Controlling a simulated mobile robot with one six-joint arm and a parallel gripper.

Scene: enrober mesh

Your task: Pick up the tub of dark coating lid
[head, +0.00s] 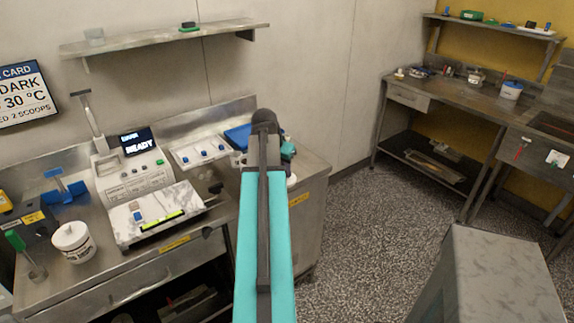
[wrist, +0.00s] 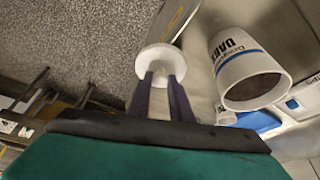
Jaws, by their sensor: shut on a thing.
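A round white lid (wrist: 166,62) is at the fingertips of my gripper (wrist: 161,80) in the wrist view. My gripper is shut on it. The white tub of dark coating (wrist: 228,48), with dark lettering and a blue band, is to the right of the lid and apart from it. Its mouth is uncovered and its inside looks dark brown. In the head view my arm hides most of the gripper and the tub; a small white edge (head: 292,181), probably the lid, shows right of the arm.
A blue item (head: 240,136) lies behind my arm. The speckled floor (head: 370,230) is clear on the right, before a grey block (head: 490,280).

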